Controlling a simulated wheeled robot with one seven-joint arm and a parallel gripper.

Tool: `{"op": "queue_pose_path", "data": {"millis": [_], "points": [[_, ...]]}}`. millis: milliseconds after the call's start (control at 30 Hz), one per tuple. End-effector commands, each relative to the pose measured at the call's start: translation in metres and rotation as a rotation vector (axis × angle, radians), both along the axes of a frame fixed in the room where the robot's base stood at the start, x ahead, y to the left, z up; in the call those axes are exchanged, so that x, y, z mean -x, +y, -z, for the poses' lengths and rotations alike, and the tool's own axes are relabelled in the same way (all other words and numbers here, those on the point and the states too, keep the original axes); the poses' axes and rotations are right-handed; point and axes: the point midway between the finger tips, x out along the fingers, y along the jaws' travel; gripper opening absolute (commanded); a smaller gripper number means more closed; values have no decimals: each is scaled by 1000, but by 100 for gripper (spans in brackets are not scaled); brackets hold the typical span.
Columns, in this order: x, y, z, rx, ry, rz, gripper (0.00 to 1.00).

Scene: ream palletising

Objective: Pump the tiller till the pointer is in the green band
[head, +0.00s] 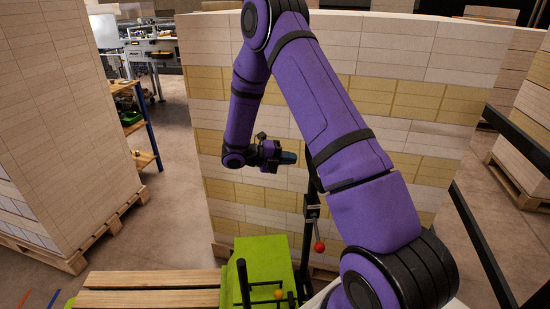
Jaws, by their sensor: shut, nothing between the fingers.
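A green pallet truck body (263,262) stands at the bottom centre of the head view. A thin black upright (307,225) rises behind its right side, partly hidden by my arm; I cannot tell for sure that it is the tiller. A grey lever with a red ball (319,247) hangs at its side. My gripper (289,158) is shut and empty, pointing right, just left of the upright's upper part. I cannot tell whether it touches it. No pointer or green band can be made out.
A wide stack of wrapped reams (230,110) stands close behind my gripper. Another tall stack (60,120) is at the left on a pallet. Wooden boards (150,290) lie left of the green body. A black frame with an orange knob (278,294) is in front. Black rails (480,240) run at the right.

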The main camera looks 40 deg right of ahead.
Motion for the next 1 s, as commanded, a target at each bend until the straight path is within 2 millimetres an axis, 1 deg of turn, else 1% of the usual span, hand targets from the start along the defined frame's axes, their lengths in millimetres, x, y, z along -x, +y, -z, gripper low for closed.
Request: {"op": "queue_pose_path", "data": {"millis": [33, 100, 233, 400, 667, 733, 767, 867, 1000], "points": [[4, -7, 1, -1, 1, 3, 0], [8, -14, 3, 0, 0, 2, 0], [12, -23, 4, 0, -1, 2, 0], [14, -27, 5, 0, -1, 0, 0], [14, -27, 5, 0, -1, 0, 0], [15, -30, 5, -4, -4, 1, 0], [17, -33, 5, -8, -7, 2, 0], [26, -51, 4, -32, -22, 5, 0], [48, -87, 5, -94, -57, 6, 0]]}}
